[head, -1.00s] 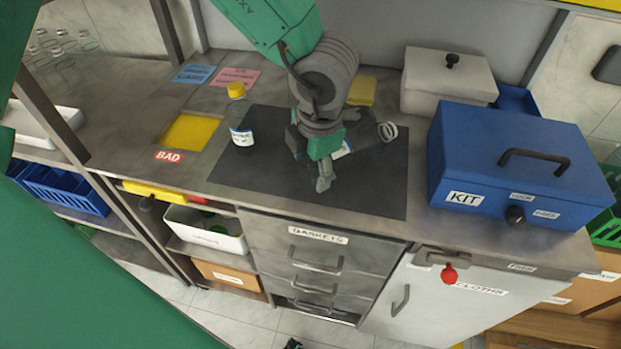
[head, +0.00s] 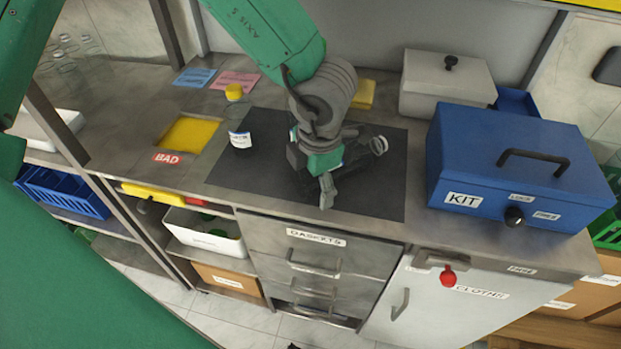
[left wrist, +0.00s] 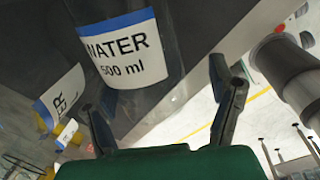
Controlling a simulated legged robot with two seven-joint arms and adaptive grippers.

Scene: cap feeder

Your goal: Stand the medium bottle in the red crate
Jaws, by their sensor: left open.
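My left gripper (head: 328,190) hangs over the dark mat (head: 395,185) with its fingers pointing down, open. In the left wrist view its two fingers (left wrist: 165,110) are spread, and a clear bottle (left wrist: 125,50) labelled "WATER 500 ml" shows beyond and between them. I cannot tell whether they touch it. In the head view my gripper largely hides this bottle. A second clear bottle (head: 238,115) with a yellow cap and white label stands at the mat's left edge. I cannot tell which is the medium one. No red crate shows clearly. My right gripper is not in view.
A blue KIT box (head: 520,165) and a white lidded box (head: 447,82) stand at the right. A yellow BAD patch (head: 190,133) lies left of the mat. A white bin (head: 205,235) and a blue crate (head: 65,190) are on lower shelves. The mat's front is clear.

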